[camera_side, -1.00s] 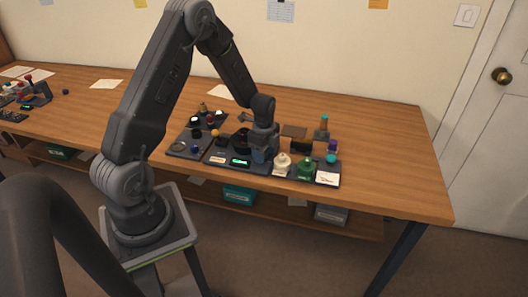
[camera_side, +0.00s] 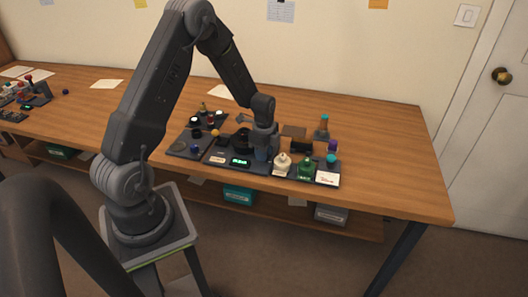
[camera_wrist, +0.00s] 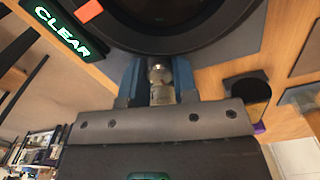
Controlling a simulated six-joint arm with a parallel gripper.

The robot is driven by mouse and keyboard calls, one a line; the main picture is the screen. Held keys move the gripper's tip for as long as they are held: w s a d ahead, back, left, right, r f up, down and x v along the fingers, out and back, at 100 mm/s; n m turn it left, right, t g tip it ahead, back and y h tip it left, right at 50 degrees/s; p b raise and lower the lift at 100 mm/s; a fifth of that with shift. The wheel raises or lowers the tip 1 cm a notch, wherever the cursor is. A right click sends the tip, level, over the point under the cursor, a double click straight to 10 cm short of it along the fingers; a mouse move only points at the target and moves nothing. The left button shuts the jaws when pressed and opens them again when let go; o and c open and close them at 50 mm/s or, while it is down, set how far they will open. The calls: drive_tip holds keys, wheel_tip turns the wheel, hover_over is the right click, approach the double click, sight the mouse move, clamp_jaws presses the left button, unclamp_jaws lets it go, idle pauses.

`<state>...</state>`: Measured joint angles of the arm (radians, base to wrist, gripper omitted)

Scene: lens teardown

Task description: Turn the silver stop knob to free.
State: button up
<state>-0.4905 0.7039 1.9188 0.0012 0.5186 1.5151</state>
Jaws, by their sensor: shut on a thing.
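The silver stop knob (camera_wrist: 161,76) shows in the wrist view between the two blue fingers of my gripper (camera_wrist: 160,82). The fingers touch it from both sides. It sits right at the edge of a large dark round part (camera_wrist: 165,25). In the side view my gripper (camera_side: 262,150) is low over the dark work plates, beside the dark round part (camera_side: 241,139); the knob is hidden there by the gripper. I cannot read the knob's setting.
A display (camera_wrist: 62,30) reads CLEAR in green; it also glows in the side view (camera_side: 240,161). The right end of the table is clear.

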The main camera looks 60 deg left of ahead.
drive_tip(key=shift+n, duration=2.5)
drive_tip(key=o, duration=0.9)
drive_tip(key=shift+o, duration=0.2)
